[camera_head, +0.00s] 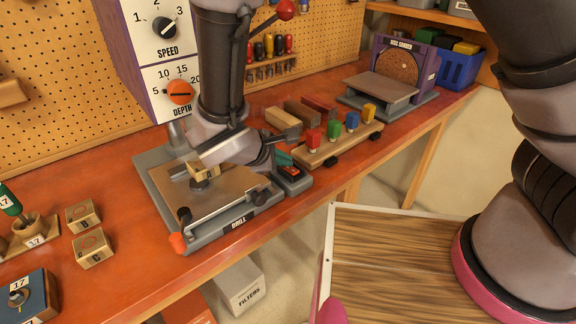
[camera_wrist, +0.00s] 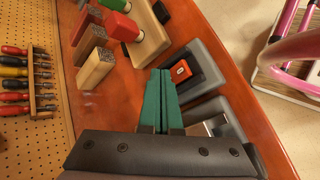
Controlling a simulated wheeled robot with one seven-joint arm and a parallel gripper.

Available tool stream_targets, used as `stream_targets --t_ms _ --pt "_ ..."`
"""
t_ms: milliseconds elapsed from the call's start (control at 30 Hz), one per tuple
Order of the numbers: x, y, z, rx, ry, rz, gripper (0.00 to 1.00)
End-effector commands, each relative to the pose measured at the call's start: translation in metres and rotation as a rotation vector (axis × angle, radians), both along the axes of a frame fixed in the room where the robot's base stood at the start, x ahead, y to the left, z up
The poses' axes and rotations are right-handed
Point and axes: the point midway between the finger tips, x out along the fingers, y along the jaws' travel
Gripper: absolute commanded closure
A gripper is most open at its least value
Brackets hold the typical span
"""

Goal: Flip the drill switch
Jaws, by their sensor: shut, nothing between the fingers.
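The drill switch is a small red piece in a dark plate on a grey housing at the front right corner of the drill base. It shows in the head view (camera_head: 291,171) and in the wrist view (camera_wrist: 181,71). My gripper (camera_head: 283,158) is shut and empty, its teal fingers together. In the wrist view the fingertips (camera_wrist: 160,74) lie just left of the switch; I cannot tell whether they touch it. The drill (camera_head: 238,222) carries a wooden block (camera_head: 204,170) on its tilted plate, and my arm hides part of it.
The disc sander (camera_head: 403,66) is farther right. Loose cubes (camera_head: 92,249) lie at left. The bench's front edge is close to the switch.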

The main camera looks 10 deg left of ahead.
Motion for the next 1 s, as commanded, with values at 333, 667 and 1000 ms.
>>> stream_targets --t_ms 333,667,1000 --pt "-0.001 -0.002 0.013 0.001 0.0 0.001 1.0" --pt "-0.002 -0.002 0.015 0.0 0.0 0.0 1.0" --pt "-0.005 -0.005 0.042 0.004 0.0 0.001 1.0"
